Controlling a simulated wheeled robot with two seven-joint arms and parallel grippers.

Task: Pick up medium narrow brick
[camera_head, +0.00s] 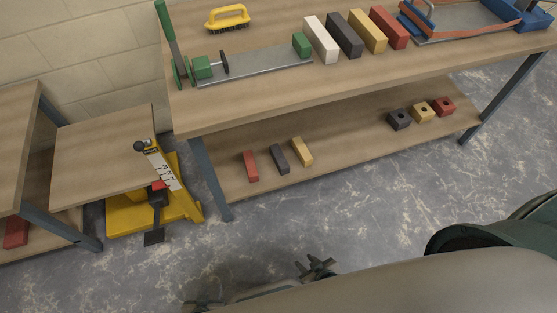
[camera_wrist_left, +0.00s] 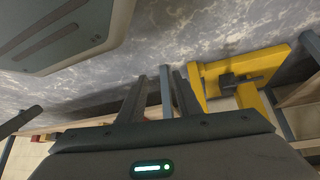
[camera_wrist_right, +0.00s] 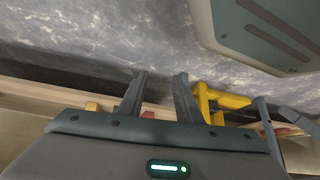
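Three narrow bricks lie on the lower shelf in the head view: a red one (camera_head: 251,166), a dark grey one (camera_head: 279,158) and a yellow one (camera_head: 302,151). I cannot tell for sure which is the medium one. My left gripper (camera_head: 204,303) shows partly at the bottom edge, and my right gripper (camera_head: 316,268) is to its right. Both are over the floor in front of the bench, apart from the bricks. In the left wrist view the left fingers (camera_wrist_left: 162,90) are apart and hold nothing. In the right wrist view the right fingers (camera_wrist_right: 158,88) are apart and empty.
Wide bricks in white (camera_head: 321,39), dark grey, yellow and red stand on the bench top (camera_head: 260,91). Several small bricks with holes (camera_head: 421,111) lie at the lower shelf's right. A yellow lift device (camera_head: 165,190) stands left of the bench leg (camera_head: 209,180). The floor in front is clear.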

